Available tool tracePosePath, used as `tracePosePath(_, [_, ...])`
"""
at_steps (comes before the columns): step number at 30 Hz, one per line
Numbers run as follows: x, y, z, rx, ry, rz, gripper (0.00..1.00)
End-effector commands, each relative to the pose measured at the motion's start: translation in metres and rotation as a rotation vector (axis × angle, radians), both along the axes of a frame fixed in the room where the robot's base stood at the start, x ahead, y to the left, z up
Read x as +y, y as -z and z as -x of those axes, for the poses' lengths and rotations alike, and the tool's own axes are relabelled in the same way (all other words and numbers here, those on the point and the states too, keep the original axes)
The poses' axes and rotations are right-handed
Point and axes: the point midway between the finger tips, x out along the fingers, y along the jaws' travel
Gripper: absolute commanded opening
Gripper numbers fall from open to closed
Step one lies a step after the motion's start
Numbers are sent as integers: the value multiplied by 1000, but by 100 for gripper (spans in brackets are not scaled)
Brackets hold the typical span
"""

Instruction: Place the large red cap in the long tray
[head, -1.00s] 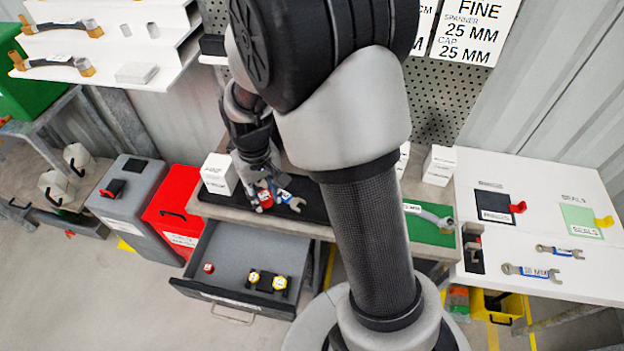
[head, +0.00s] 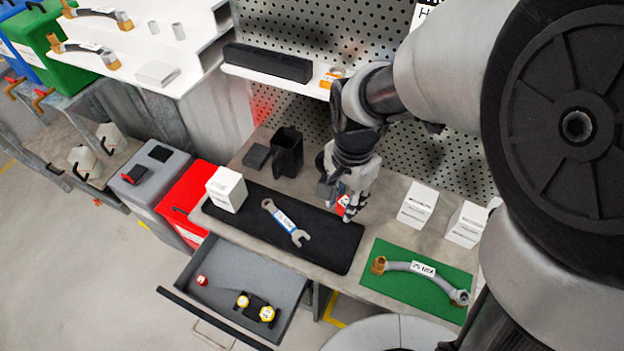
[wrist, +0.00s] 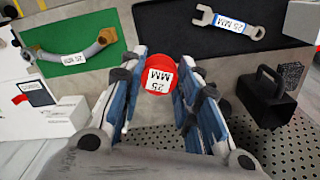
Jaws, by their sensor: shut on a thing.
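The large red cap (wrist: 158,72), with a white 25 MM label, is between the fingers of my gripper (wrist: 160,88) in the wrist view. The fingers are shut on it. In the head view my gripper (head: 346,203) points down over the bench by the back right edge of the long black mat or tray (head: 325,252), and the cap (head: 343,204) shows partly behind the fingers. The cap appears raised above the bench. A long black container (head: 266,63) sits on the white shelf; its inside is hidden. I cannot tell which black piece is the long tray.
A 25 MM spanner (head: 285,222) and a white box (head: 227,189) are on the black mat. A black holder (head: 287,152) stands behind it. A hose lies on a green mat (head: 420,285) at right. An open drawer (head: 243,285) holds small red and yellow caps.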

Motion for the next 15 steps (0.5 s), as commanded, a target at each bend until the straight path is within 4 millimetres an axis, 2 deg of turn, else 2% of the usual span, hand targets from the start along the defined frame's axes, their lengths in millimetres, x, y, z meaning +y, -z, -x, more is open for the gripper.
tracePosePath(15, [-1,130,1,6,-2,2,21])
